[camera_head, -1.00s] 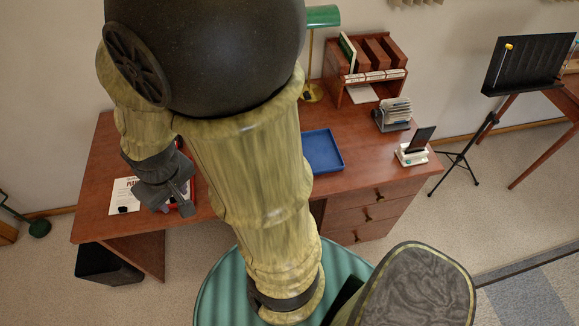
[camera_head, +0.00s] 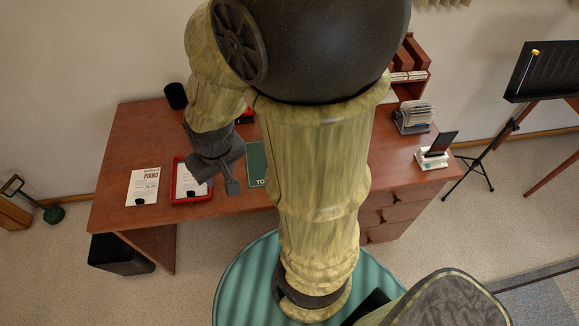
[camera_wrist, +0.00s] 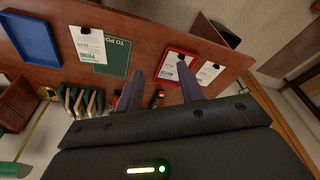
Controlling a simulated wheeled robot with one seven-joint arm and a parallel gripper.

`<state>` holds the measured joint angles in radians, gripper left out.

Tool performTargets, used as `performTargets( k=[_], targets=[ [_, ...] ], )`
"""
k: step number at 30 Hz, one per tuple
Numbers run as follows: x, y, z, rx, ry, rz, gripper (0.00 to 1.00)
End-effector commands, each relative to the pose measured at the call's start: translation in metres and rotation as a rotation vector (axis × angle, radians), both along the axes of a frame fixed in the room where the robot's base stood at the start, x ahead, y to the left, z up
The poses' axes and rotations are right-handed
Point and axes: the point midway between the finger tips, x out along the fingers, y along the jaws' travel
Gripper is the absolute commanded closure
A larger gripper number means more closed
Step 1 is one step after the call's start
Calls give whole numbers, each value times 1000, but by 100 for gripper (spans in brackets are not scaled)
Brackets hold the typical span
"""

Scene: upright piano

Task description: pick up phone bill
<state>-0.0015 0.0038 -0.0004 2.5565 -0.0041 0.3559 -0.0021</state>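My gripper (camera_head: 230,178) hangs over the desk near the right edge of the red tray. Its two fingers (camera_wrist: 160,82) are apart with nothing between them in the wrist view. A white sheet with a dark clip and a green printed line (camera_wrist: 90,45) lies partly over the green folder in the wrist view. It may be the phone bill; the print is too small to be sure. In the head view that sheet is hidden behind my arm, and only part of the green folder (camera_head: 257,160) shows.
The red tray (camera_head: 176,180) holds another clipped sheet. A PIANO sheet (camera_head: 143,185) lies left of it. The wrist view shows a blue tray (camera_wrist: 30,42) and several upright files (camera_wrist: 82,102). A dark cup (camera_head: 176,95) stands at the back. A phone stand (camera_head: 433,158) is at the right.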

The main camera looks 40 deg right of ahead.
Motion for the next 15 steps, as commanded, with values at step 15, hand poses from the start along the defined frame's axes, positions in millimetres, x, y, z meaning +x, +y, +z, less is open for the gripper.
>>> performTargets(
  k=[15],
  targets=[
    [28, -30, -138, -315, 596, 540, 62]
  ],
)
